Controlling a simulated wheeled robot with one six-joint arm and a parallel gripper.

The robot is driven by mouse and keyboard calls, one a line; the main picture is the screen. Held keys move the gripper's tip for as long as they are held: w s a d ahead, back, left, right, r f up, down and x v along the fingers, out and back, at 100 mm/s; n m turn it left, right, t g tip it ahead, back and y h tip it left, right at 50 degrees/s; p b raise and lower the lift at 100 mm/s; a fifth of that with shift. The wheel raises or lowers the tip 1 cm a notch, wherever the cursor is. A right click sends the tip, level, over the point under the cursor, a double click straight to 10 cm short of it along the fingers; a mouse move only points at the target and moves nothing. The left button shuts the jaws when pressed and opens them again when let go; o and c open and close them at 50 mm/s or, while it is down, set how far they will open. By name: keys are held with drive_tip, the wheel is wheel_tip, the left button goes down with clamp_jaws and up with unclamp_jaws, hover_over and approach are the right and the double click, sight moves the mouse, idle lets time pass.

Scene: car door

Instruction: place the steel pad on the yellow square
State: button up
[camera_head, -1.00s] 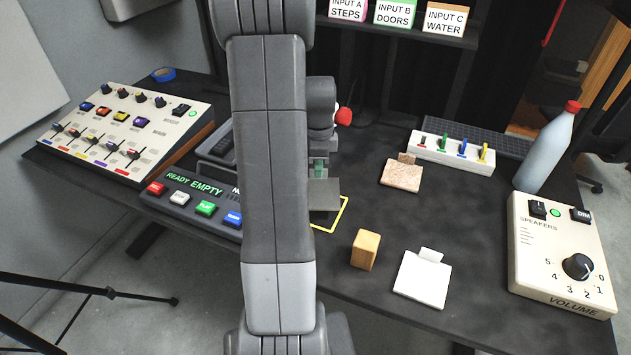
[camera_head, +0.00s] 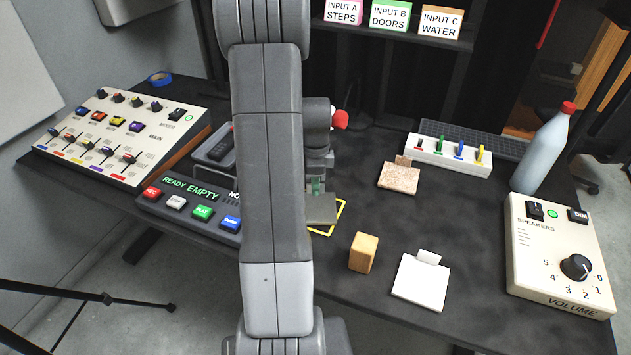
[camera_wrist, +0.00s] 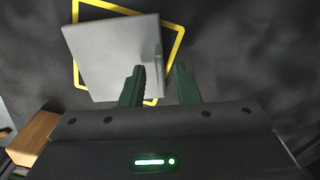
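The steel pad (camera_wrist: 112,58) is a flat grey plate with a thin upright tab near its right edge in the wrist view. It lies over the yellow square (camera_wrist: 176,45), turned relative to it. Its left corner and lower edge cross the yellow outline, which shows at the top and right. The pad (camera_head: 321,209) also shows in the head view; I cannot tell whether it touches the table. My gripper (camera_wrist: 160,68) has its green fingers apart beside the pad's right edge, with the tab near the gap between them. My arm hides part of the square in the head view.
A wooden block (camera_head: 364,252) and a white plate with a tab (camera_head: 420,281) stand to the right. A speckled tile (camera_head: 399,178) is farther back. The button panel (camera_head: 190,203) is close on the left. A bottle (camera_head: 544,150) and the volume box (camera_head: 560,255) are at the right.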

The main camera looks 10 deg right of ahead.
drive_tip(key=shift+r, duration=0.1)
wheel_tip(320, 180, up, 12)
drive_tip(key=p, duration=0.1)
idle(0.4)
